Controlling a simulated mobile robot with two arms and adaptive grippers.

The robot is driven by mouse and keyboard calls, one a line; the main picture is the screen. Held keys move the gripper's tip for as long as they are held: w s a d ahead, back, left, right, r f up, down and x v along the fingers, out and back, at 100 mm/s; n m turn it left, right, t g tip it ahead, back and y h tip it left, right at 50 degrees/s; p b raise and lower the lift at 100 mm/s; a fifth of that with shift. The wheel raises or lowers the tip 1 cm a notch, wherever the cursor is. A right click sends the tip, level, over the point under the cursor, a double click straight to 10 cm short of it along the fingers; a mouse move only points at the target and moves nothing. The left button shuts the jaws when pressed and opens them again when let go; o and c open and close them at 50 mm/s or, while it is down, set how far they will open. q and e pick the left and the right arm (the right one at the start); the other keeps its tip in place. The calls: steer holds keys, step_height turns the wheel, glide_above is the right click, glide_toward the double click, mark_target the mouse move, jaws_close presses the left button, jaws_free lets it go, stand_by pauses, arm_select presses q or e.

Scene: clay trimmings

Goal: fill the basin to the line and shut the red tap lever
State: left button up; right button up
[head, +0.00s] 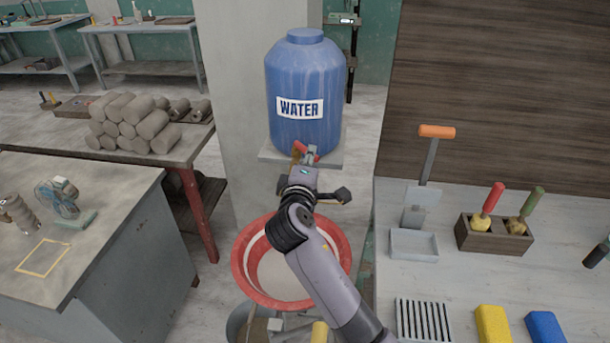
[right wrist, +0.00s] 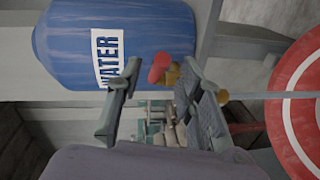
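The blue water barrel (head: 305,95) stands on a grey shelf, with its brass tap and red lever (head: 301,147) low at the front. In the right wrist view the red lever (right wrist: 160,67) shows between the spread fingers of my right gripper (right wrist: 160,80); no grip on it shows. My right gripper (head: 306,160) is at the tap in the head view. A thin water stream (right wrist: 270,95) runs from the tap toward the red basin (right wrist: 292,85). The basin (head: 245,275) is below, with a pale line inside, partly hidden by my arm. The water level against the line is unclear. My left gripper is not in view.
A grey worktop (head: 465,275) at right holds a tray (head: 414,245), a tool block (head: 495,235) and yellow and blue blocks. A table with stacked clay rolls (head: 135,123) and a grey cabinet (head: 130,265) are at left. A pillar (head: 228,110) stands behind the barrel.

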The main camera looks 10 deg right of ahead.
steer(key=v, duration=0.8)
steer(key=shift+s, duration=0.2)
steer(key=shift+a, duration=0.1)
stand_by(3.9)
